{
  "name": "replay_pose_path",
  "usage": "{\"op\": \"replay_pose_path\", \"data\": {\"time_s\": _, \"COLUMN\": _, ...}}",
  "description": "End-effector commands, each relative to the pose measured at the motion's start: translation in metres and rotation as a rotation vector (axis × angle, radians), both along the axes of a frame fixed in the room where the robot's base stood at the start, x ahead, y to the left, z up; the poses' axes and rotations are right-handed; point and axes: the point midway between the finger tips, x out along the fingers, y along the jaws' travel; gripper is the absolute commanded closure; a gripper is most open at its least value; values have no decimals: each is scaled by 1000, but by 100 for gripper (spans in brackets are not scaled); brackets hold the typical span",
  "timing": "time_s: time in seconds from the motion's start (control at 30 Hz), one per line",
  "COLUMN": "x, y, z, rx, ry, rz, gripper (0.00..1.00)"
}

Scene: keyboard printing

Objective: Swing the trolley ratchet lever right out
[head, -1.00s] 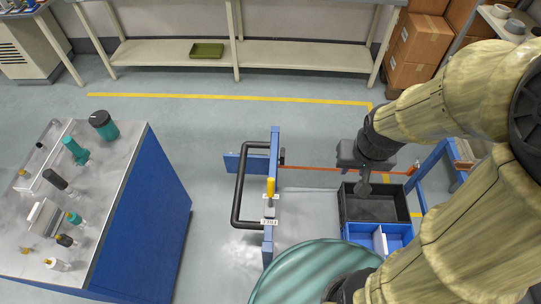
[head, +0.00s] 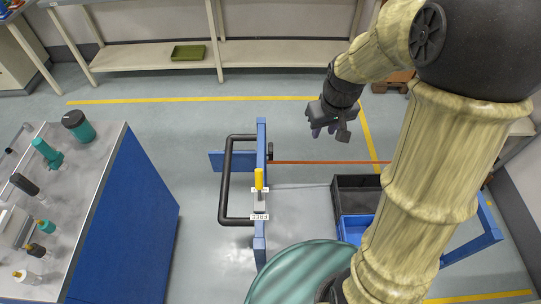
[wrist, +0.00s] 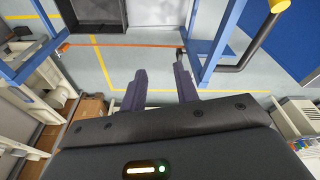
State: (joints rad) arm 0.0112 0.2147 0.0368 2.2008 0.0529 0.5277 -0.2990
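The trolley (head: 262,135) has a blue frame and a black push handle (head: 222,180). An orange strap (head: 330,162) crosses its far side, with a small dark ratchet (head: 270,151) at the strap's left end by the blue post. In the wrist view the ratchet (wrist: 181,53) shows just past the right fingertip, with the strap (wrist: 120,44) running left from it. My gripper (head: 326,131) is beyond the strap and right of the ratchet, pointing down. Its two purple fingers (wrist: 160,76) are apart with nothing between them. I cannot tell how far the lever is swung.
A yellow-handled lever (head: 259,180) with a FREE label stands on the trolley's left end. A black crate (head: 350,195) and a blue crate (head: 354,228) sit on its right. A workbench (head: 115,150) with bottles stands left. The floor behind the strap is clear.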

Motion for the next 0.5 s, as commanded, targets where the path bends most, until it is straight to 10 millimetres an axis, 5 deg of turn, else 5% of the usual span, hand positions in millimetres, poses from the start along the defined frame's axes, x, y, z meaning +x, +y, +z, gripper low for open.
{"op": "replay_pose_path", "data": {"time_s": 0.03, "x": 20, "y": 3, "z": -28, "rx": 0, "ry": 4, "rz": 47, "gripper": 69}}
{"op": "replay_pose_path", "data": {"time_s": 0.5, "x": 167, "y": 40, "z": -152, "rx": 50, "ry": 5, "rz": 527, "gripper": 69}}
